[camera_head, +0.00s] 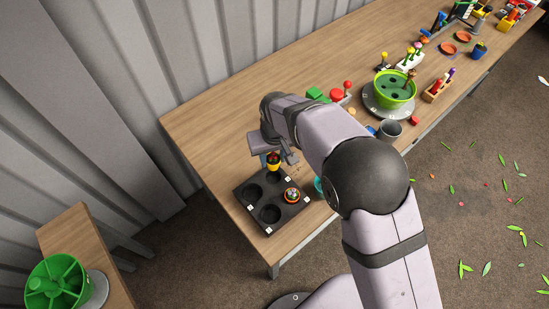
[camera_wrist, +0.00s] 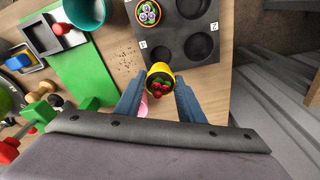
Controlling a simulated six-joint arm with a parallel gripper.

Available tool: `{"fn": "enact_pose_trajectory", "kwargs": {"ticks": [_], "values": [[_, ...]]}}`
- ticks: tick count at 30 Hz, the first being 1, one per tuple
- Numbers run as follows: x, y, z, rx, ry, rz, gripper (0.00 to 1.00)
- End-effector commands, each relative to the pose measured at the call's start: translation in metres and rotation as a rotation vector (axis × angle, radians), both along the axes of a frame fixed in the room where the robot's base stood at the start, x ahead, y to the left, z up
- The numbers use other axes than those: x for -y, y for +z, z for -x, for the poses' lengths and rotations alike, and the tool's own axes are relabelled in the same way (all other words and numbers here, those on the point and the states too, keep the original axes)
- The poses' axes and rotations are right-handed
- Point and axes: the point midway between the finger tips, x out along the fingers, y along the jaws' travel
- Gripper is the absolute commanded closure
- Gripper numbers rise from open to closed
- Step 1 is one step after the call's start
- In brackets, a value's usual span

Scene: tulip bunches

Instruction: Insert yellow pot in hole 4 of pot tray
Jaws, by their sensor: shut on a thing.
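My gripper (camera_head: 272,156) is shut on the yellow pot (camera_head: 274,166), which holds red flowers with green leaves. In the wrist view the yellow pot (camera_wrist: 159,70) sits between the two blue fingers of my gripper (camera_wrist: 158,88), beside the tray's near edge. The black pot tray (camera_head: 244,205) lies on the table, and it also shows in the wrist view (camera_wrist: 178,36). One tray hole holds a pot with an orange rim and pale purple flowers (camera_wrist: 149,13). The other visible holes look empty. The pot's height over the tray is unclear, and the small hole labels are hard to read.
A teal cup (camera_wrist: 84,12) and a green mat (camera_wrist: 72,75) lie left of the tray in the wrist view. Wooden and red pieces sit beyond the mat. A green planter (camera_head: 393,90) and a grey cup (camera_head: 389,130) stand farther along the table.

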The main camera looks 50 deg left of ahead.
Motion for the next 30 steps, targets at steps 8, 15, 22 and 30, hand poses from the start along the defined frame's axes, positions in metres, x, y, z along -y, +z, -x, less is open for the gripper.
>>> {"fn": "enact_pose_trajectory", "kwargs": {"ticks": [8,15,22,30], "values": [[0.001,0.0,0.0,0.0,0.008,0.001,0.87],[0.001,-0.002,0.0,0.0,0.0,0.001,0.87],[0.001,-0.013,0.0,-0.001,0.0,0.002,0.87],[0.001,-0.033,0.0,0.0,0.0,0.001,0.87]]}}
